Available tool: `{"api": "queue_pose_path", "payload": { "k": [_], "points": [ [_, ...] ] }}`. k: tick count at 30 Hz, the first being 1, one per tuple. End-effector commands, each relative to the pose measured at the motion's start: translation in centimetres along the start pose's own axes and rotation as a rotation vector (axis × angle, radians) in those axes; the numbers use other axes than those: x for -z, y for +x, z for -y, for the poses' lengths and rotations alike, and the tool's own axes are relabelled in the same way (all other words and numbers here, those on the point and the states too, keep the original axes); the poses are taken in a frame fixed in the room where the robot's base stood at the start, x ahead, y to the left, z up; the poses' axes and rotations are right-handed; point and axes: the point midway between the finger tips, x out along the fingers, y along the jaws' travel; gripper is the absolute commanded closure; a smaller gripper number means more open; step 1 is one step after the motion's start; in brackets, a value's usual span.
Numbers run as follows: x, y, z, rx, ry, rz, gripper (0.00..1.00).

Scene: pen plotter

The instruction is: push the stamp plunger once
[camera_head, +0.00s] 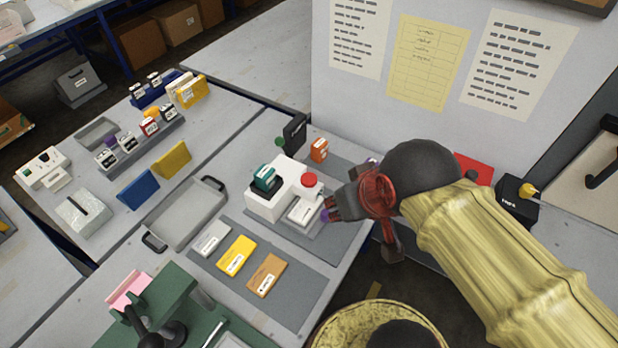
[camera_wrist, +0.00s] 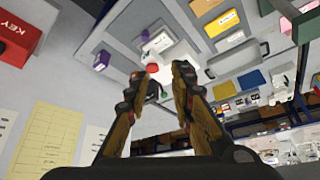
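A white machine (camera_head: 272,207) with a green block (camera_head: 264,177) and a round red knob (camera_head: 309,180) on top stands on a grey mat. The knob looks like the plunger, but I cannot read a label confirming this. My gripper (camera_head: 330,207) is just right of the machine in the head view, its fingers pointing left towards it. In the wrist view my gripper (camera_wrist: 161,72) is open, with apart fingertips and nothing held. The red knob (camera_wrist: 152,68) shows between the fingertips, farther off. I cannot tell any contact. My gripper partly hides the machine's right side in the head view.
Grey, yellow and tan cards (camera_head: 236,255) lie in front of the machine. A grey tray (camera_head: 187,212) is left of it. An orange box (camera_head: 319,150) and a black device (camera_head: 293,133) stand behind. A panel with papers (camera_head: 428,58) rises behind my arm.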

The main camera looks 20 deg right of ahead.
Motion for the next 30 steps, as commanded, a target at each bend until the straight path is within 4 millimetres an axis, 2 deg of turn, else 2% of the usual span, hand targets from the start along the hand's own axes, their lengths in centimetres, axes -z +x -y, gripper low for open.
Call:
{"api": "queue_pose_path", "payload": {
  "k": [11,30],
  "points": [
    [0.0,0.0,0.0,0.0,0.0,0.0,0.99],
    [0.0,0.0,0.0,0.0,0.0,0.0,1.0]
  ]
}}
